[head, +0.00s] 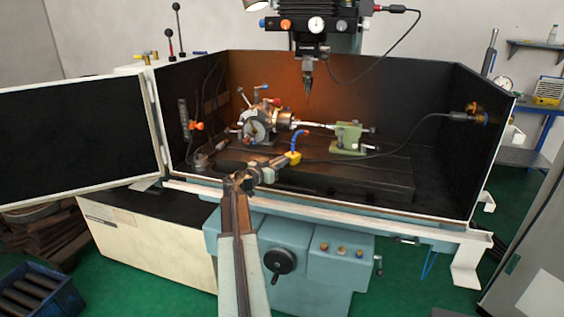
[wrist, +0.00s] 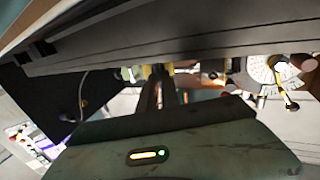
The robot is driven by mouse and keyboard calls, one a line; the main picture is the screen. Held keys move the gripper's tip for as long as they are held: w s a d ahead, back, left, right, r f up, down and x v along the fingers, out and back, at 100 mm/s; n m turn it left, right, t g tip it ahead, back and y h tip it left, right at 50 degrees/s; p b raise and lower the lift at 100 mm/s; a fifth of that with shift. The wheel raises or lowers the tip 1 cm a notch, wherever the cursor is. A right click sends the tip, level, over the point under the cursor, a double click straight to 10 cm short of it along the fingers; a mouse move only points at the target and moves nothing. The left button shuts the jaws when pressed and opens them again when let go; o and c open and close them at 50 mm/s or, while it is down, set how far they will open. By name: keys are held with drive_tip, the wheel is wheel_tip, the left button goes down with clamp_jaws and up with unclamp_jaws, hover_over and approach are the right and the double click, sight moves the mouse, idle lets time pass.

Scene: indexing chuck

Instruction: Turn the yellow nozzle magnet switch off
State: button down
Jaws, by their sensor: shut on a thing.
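The yellow nozzle magnet (head: 294,157) sits on the dark machine table, with a blue hose (head: 300,138) bending up from it to an orange tip. My gripper (head: 283,162) reaches it from the left and is shut at it. The switch itself is too small to make out, and its setting cannot be told. In the wrist view my gripper's dark fingers (wrist: 157,87) point at small yellow parts, partly hidden by the fingers.
The indexing chuck (head: 257,123) stands behind and left of my gripper, and a green tailstock (head: 348,138) stands to the right. A spindle tool (head: 308,80) hangs above. Dark enclosure walls surround the table; the door (head: 75,140) is open at left.

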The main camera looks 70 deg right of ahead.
drive_tip(key=shift+n, duration=0.3)
drive_tip(key=n, duration=0.3)
drive_tip(key=shift+w+f, duration=0.1)
drive_tip(key=shift+w, duration=0.1)
drive_tip(key=n, duration=0.3)
drive_tip(key=shift+w+n, duration=0.2)
drive_tip(key=shift+n, duration=0.1)
drive_tip(key=n, duration=0.6)
drive_tip(key=shift+w+d+f+b, duration=0.1)
drive_tip(key=shift+w+f+b, duration=0.05)
drive_tip(key=shift+f+b, duration=0.15)
drive_tip(key=c, duration=1.6)
unclamp_jaws()
drive_tip(key=shift+o, duration=0.2)
